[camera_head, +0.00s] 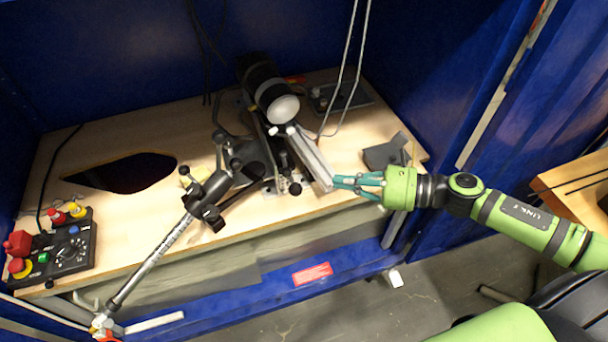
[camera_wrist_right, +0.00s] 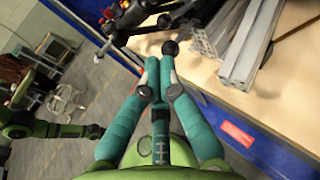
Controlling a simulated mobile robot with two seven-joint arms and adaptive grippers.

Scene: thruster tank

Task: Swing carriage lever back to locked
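A black lever rod ending in a black ball knob (camera_head: 295,188) stands at the front of the carriage, below the black thruster (camera_head: 268,90). I take this to be the carriage lever; whether it is locked I cannot tell. The knob (camera_wrist_right: 170,47) also shows in the right wrist view, just beyond the fingertips. My right gripper (camera_head: 336,182) has its teal fingers brought together, with nothing visible between them. It is to the right of the knob, apart from it, by the front end of the aluminium rail (camera_head: 312,158). My left gripper is not in view.
A clamp arm with a silver rod (camera_head: 150,262) crosses the table front on the left. A control box (camera_head: 62,250) and a dark hole (camera_head: 125,172) lie further left. A dark grey bracket (camera_head: 387,152) sits right of the rail. Cables hang above the thruster.

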